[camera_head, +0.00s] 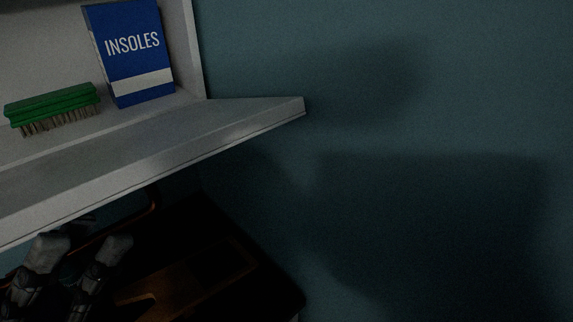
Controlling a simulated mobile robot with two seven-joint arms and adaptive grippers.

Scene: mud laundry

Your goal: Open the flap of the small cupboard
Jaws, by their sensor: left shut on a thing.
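The small cupboard (198,50) is at the upper left, its pale inside showing. Its grey flap (170,140) is folded down and lies out nearly level, its front edge facing me. Below the flap at the lower left is a dark bar (130,217) with a reddish edge, which looks like the flap's handle. My left gripper (82,252) is under the flap, its two grey fingertips on either side of this bar and shut on it. Dim light hides the exact contact. My right gripper is not in view.
A green brush (52,106) and a blue INSOLES box (135,55) stand inside the cupboard, behind the flap. A dark brown wooden surface (205,275) lies below. The teal wall (420,110) to the right is bare, with shadows on it.

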